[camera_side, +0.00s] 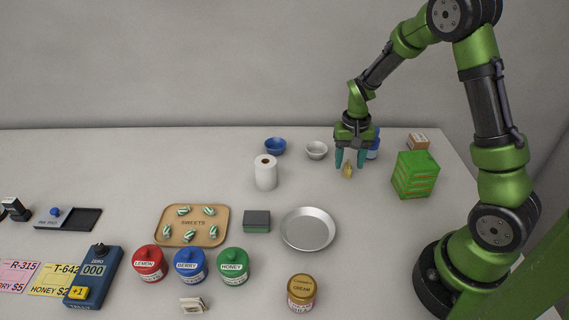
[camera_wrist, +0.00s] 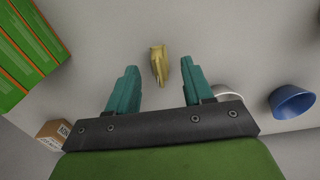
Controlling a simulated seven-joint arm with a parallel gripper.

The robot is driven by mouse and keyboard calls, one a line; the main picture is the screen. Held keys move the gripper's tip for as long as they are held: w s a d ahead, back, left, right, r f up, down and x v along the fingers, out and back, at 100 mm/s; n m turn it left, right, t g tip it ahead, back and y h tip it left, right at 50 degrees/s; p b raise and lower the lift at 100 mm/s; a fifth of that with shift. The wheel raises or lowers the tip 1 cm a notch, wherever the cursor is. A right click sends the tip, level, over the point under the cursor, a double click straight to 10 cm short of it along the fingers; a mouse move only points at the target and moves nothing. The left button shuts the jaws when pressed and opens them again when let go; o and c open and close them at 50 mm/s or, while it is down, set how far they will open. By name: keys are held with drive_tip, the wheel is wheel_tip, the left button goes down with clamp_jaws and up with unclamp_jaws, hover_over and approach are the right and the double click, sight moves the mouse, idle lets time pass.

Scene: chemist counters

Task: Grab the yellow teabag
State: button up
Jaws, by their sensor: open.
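The yellow teabag (camera_side: 348,171) is a small yellow piece on the white counter at the right, near the green box. In the wrist view the yellow teabag (camera_wrist: 159,64) lies ahead of the gap between the fingers, roughly in line with it. My gripper (camera_side: 349,163) has teal fingers pointing down just above and behind the teabag. In the wrist view my gripper (camera_wrist: 158,78) is open, with nothing between its fingers. I cannot tell the exact height of the fingertips above the counter.
A green box stack (camera_side: 415,174) stands right of my gripper, with a small brown box (camera_side: 418,142) behind it. A white bowl (camera_side: 316,150) and a blue bowl (camera_side: 275,146) stand to the left. A paper roll (camera_side: 265,173) and a metal plate (camera_side: 308,229) stand further left and in front.

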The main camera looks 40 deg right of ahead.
clamp_jaws()
drive_tip(key=shift+r, duration=0.15)
idle(0.4)
